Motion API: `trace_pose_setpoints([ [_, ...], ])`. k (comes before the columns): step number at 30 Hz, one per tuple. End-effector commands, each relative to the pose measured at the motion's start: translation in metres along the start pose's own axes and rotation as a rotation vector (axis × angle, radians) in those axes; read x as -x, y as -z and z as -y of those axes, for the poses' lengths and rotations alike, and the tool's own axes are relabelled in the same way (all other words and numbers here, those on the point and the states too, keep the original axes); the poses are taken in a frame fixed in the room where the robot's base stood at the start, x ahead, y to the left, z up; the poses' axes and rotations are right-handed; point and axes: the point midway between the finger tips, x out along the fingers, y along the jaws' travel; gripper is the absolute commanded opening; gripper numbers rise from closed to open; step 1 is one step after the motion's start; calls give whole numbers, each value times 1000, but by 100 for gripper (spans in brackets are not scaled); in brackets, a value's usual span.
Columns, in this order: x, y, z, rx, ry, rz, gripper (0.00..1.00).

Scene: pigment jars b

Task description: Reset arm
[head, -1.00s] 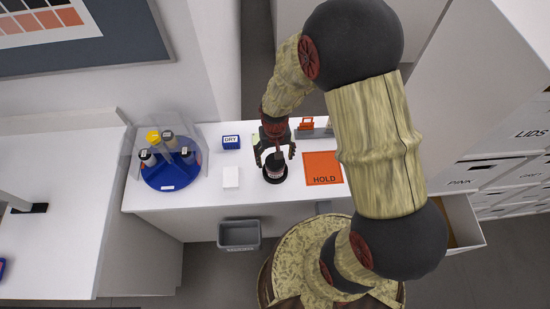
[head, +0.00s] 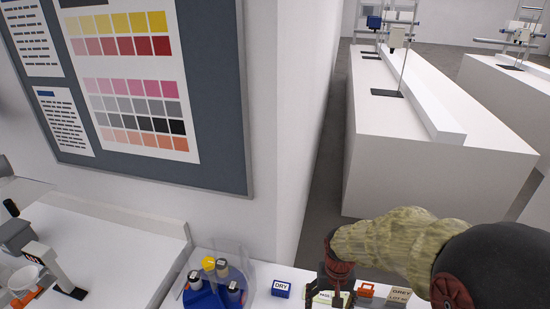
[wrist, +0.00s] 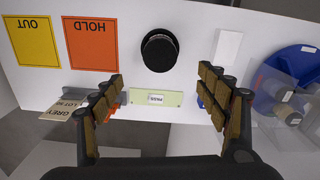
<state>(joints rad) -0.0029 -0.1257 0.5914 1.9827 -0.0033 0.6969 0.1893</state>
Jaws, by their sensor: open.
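My gripper (wrist: 163,97) is open and empty in the wrist view, its two fingers wide apart above the white counter (wrist: 135,76). A dark round-topped jar (wrist: 160,50) stands on the counter beyond the fingertips, apart from them. In the head view my arm enters at the lower right, and the gripper is largely cut off by the bottom edge.
The orange HOLD mat (wrist: 92,43) and yellow OUT mat (wrist: 28,42) look empty. A pale green card (wrist: 156,96), grey card (wrist: 65,112), white block (wrist: 228,46) and blue carousel (wrist: 283,82) surround the jar. A blue DRY block (head: 281,289) shows in the head view.

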Motion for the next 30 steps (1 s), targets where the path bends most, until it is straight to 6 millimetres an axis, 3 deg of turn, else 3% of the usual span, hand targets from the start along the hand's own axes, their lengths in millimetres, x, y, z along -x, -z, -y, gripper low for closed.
trace_pose_setpoints([
  [4,-3,-27,-5,50,-10,63,74],
  [11,45,-66,-13,128,1,0,74],
  [21,100,-122,-23,184,28,-283,74],
  [30,126,-137,-26,180,48,-494,74],
])
